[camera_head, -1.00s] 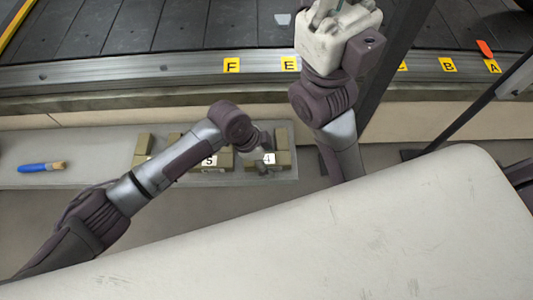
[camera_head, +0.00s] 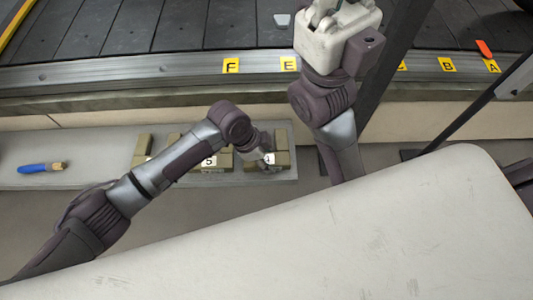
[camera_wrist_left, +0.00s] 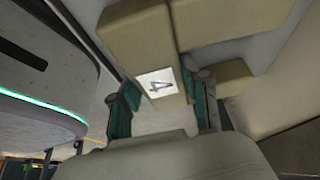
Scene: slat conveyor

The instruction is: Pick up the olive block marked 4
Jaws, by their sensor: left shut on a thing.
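The olive block marked 4 (camera_head: 282,159) lies at the right end of the grey shelf, partly covered by my left gripper (camera_head: 266,157). In the left wrist view the block (camera_wrist_left: 142,42) shows its white label with a 4, and the left gripper's green-padded fingers (camera_wrist_left: 166,106) are shut on the labelled part, one on each side. I cannot see a gap under the block. My right gripper (camera_head: 328,14) is at the top, over the conveyor edge, cut off by the frame, and its opening cannot be told.
Other olive blocks stand left of it on the shelf (camera_head: 90,172), one marked 5 (camera_head: 222,158). A blue-handled brush (camera_head: 42,168) lies farther left. The slat conveyor (camera_head: 150,25) with yellow letter tags runs behind. A pale panel (camera_head: 350,235) fills the front.

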